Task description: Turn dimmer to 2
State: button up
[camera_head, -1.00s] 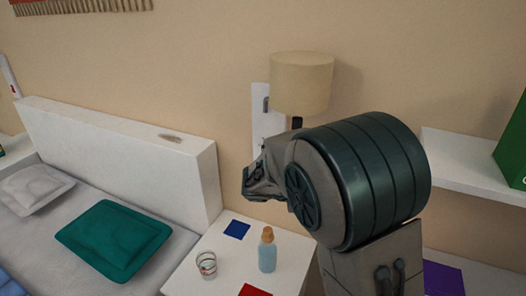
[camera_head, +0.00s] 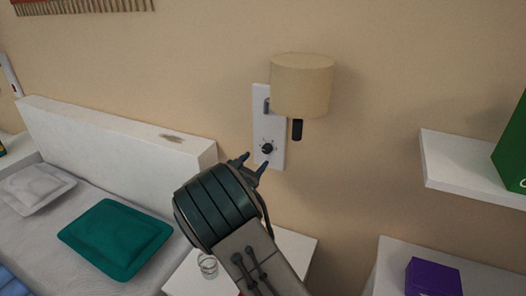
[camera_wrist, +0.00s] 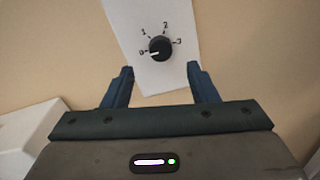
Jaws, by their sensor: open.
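The dimmer is a round black knob (camera_head: 267,148) low on a white wall plate (camera_head: 260,95). In the wrist view the knob (camera_wrist: 160,48) has marks 0, 1, 2 and 3 around it, and its white pointer line faces left, toward 0. My gripper (camera_head: 254,161) is just below and left of the knob in the head view. In the wrist view my gripper (camera_wrist: 160,70) is open and empty, its two blue fingers apart, with the knob centred beyond the gap between the tips. The fingers do not appear to touch the knob.
A wall lamp with a beige shade (camera_head: 301,86) hangs beside the plate's upper part. A white headboard (camera_head: 120,135) is at left. A bedside table (camera_head: 296,247) with a glass (camera_head: 208,267) stands below my arm. A white shelf (camera_head: 470,170) is at right.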

aim_at(266, 150)
jog(key=p+x, duration=0.1)
jog(key=x, duration=0.5)
jog(key=shift+w+d, duration=0.2)
jog(key=shift+w, duration=0.15)
jog(key=c, duration=1)
